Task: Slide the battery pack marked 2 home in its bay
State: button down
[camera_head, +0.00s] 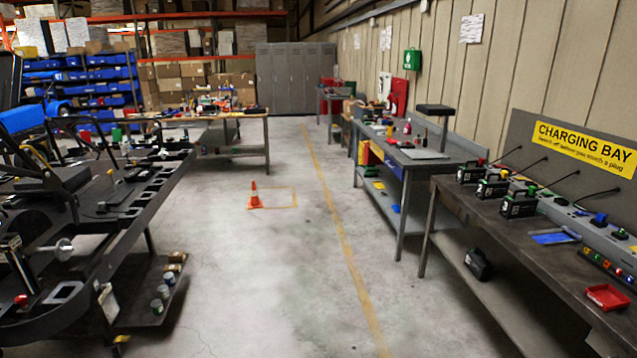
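Several black battery packs with green bands and white number labels stand in a row on the charging bench. The nearest pack (518,204) seems to read 3. The middle pack (491,187) may be the one marked 2, but its label is too small to be sure. The far pack (470,172) stands behind it. A dark boxy thing with a pale label (15,262) stands on the kart at the left edge; I cannot tell whether it is a battery pack. No bay can be made out clearly. My gripper is not in view.
An orange cone (254,195) stands on the otherwise clear aisle floor (270,285).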

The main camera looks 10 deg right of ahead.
aim_at(492, 188)
jog(key=i+l+z, duration=0.25)
jog(key=i+z, duration=0.15)
jog(key=i, duration=0.35)
jog(key=i+z, duration=0.35)
jog(key=i, duration=0.4)
jog(key=i+j+z, duration=0.15)
jog(key=i+z, duration=0.25)
jog(key=i, duration=0.35)
jog(key=i+j+z, duration=0.2)
jog(key=i, duration=0.3)
jog(key=i+j+z, duration=0.1)
jog(key=i+z, duration=0.15)
jog(key=i, duration=0.25)
jog(key=i+j+z, duration=0.2)
jog(key=i, duration=0.25)
jog(key=i+j+z, duration=0.6)
jog(key=k+l, duration=0.05)
